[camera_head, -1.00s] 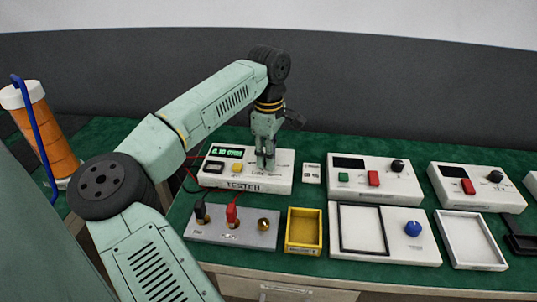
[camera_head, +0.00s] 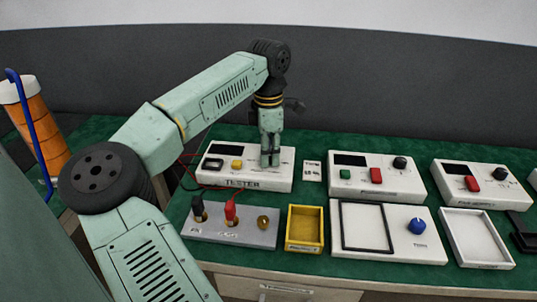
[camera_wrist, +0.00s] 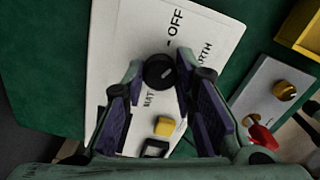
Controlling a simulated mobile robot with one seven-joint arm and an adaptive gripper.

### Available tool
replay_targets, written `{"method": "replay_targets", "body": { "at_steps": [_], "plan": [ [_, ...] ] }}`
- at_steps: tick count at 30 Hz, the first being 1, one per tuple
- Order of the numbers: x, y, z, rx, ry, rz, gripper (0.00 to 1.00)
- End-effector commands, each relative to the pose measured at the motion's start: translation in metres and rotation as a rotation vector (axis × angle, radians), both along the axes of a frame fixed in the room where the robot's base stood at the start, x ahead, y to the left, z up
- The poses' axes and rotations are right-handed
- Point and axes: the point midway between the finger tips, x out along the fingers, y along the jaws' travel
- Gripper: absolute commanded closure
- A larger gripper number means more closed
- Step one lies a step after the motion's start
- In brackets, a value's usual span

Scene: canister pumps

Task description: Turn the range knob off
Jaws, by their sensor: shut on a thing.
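The white tester (camera_head: 248,181) stands on the green bench, with a dark display (camera_head: 224,150) that shows no digits. Its round black range knob (camera_wrist: 158,70) shows in the wrist view, near the printed words OFF and EARTH. The pointer direction on the knob is hard to make out. My gripper (camera_head: 270,162) points down onto the right part of the tester and hides the knob in the head view. In the wrist view, my gripper (camera_wrist: 157,76) has a finger on each side of the knob, shut on it.
A yellow button (camera_head: 237,164) sits beside the knob on the tester. In front are a grey panel (camera_head: 235,235) with black and red plugs and a yellow tray (camera_head: 304,248). More white instruments (camera_head: 376,187) stand to the right.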

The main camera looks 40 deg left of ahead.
Motion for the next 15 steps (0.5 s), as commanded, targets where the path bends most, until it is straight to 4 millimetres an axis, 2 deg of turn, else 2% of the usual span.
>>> {"method": "replay_targets", "body": {
  "at_steps": [9,15],
  "plan": [
    [-0.0011,0.0004,-0.0016,0.0,0.004,0.269,1.0],
    [-0.0012,0.0003,-0.0011,0.001,0.004,0.389,1.0]
  ]
}}
